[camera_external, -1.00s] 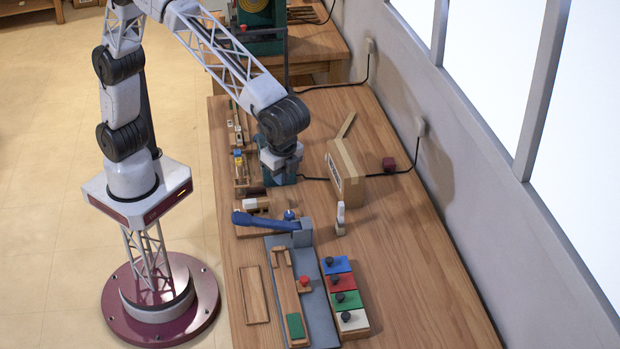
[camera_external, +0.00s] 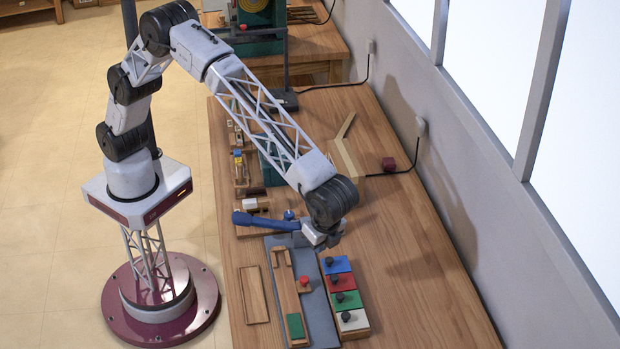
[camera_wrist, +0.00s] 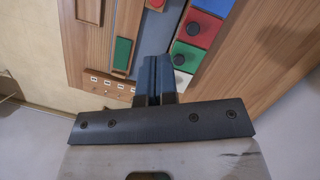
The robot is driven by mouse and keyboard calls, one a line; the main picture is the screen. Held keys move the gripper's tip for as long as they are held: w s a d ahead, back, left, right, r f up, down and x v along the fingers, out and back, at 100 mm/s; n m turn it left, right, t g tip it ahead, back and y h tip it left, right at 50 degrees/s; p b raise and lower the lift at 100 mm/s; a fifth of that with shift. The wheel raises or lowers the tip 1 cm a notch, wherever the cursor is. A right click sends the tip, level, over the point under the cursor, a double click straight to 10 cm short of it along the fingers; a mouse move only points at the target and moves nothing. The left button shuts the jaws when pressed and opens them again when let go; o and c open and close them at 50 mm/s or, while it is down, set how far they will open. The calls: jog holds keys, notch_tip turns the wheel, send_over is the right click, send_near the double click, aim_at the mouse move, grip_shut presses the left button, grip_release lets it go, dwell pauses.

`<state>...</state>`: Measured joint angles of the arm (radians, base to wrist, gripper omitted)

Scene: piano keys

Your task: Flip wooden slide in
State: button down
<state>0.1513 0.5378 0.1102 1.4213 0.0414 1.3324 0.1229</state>
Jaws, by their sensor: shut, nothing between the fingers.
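A wooden slat (camera_external: 346,125) slants up out of the pale wooden box (camera_external: 343,155) near the wall; the arm hides part of the box. A long wooden bar with a green pad (camera_external: 288,290) lies on a grey board (camera_external: 315,300). I cannot tell which of these is the wooden slide. My gripper (camera_external: 318,244) is above the back end of the grey board, by the blue lever. In the wrist view its dark fingers (camera_wrist: 158,75) are shut together and empty, pointing between the green pad (camera_wrist: 123,53) and the colored blocks.
Blue, red, green and white blocks with black knobs (camera_external: 343,297) stand in a row to the right. A blue lever (camera_external: 262,221) lies to the left of my gripper. A red knob (camera_external: 303,281) sits by the bar. The table's right side (camera_external: 420,280) is clear.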

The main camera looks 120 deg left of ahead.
jog(key=w+d+f, duration=0.2)
jog(key=w+f, duration=0.2)
jog(key=f, duration=0.1)
jog(key=shift+w+g, duration=0.2)
jog(key=shift+g, duration=0.1)
jog(key=shift+f, duration=0.25)
send_near(308, 289)
jog(key=w+f, duration=0.1)
jog(key=w+d+f, duration=0.1)
jog(key=f, duration=0.1)
jog(key=shift+w+f, duration=0.1)
jog(key=shift+w, duration=0.2)
jog(key=shift+s+a+f, duration=0.15)
jog(key=shift+s+f, duration=0.1)
jog(key=shift+s, duration=0.2)
jog(key=shift+s+a+f, duration=0.15)
jog(key=shift+s+f, duration=0.05)
jog(key=shift+s, duration=0.25)
jog(key=shift+s+a+f, duration=0.15)
jog(key=shift+s, duration=0.4)
jog(key=shift+s+a+f, duration=0.1)
jog(key=shift+s+a, duration=0.1)
jog(key=shift+s, duration=0.35)
jog(key=shift+s+a, duration=0.1)
jog(key=shift+s+a, duration=2.55)
jog(key=shift+s, duration=0.05)
